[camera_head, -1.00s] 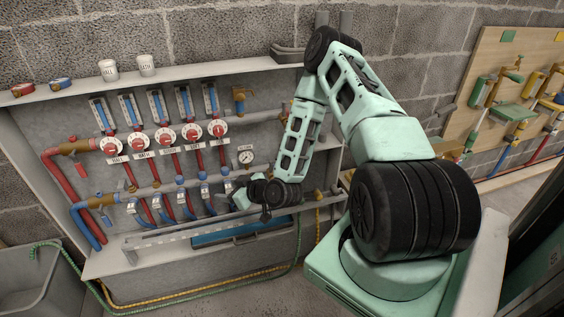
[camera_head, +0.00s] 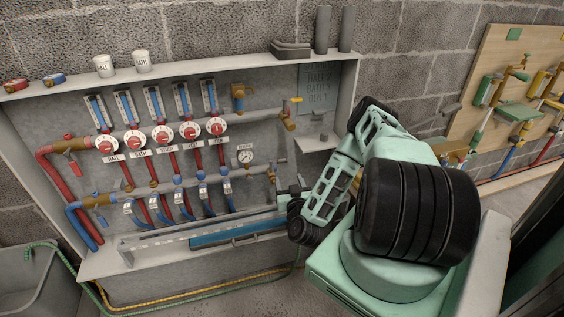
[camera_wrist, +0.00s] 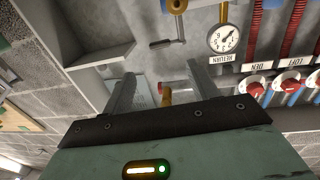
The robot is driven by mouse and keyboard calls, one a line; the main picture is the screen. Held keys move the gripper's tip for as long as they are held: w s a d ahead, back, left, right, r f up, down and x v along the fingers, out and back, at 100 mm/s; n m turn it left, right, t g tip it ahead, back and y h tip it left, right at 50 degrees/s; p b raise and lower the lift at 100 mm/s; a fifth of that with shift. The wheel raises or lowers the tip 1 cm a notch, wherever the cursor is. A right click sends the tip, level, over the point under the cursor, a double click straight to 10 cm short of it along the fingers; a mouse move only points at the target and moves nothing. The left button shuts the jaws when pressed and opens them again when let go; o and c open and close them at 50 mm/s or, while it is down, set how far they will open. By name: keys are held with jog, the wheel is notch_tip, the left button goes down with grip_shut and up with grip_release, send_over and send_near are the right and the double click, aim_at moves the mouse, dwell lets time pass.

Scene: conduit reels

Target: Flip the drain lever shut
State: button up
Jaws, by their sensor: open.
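No label naming a drain shows. A brass valve (camera_head: 272,174) sits at the right end of the lower manifold, close to my gripper (camera_head: 284,190). In the wrist view, a brass fitting with a slim grey lever (camera_wrist: 166,43) shows at the top, beside the gauge and beyond the fingertips. Another brass valve (camera_head: 289,118), with a yellow handle, ends the upper manifold. In the wrist view, my gripper (camera_wrist: 163,86) is open with its two fingers apart and nothing held. A yellow-brass piece (camera_wrist: 167,96) shows in the gap; I cannot tell how far beyond the fingers it is.
The return gauge (camera_head: 245,157) is left of my gripper. Red dials (camera_head: 162,135) and flow tubes line the panel. A grey shelf (camera_head: 318,138) juts out at right. A ledge with a blue strip (camera_head: 238,233) runs below; hoses (camera_head: 190,292) lie on the floor.

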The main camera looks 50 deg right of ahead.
aim_at(282, 162)
jog(key=x, duration=1.2)
jog(key=shift+w, duration=0.15)
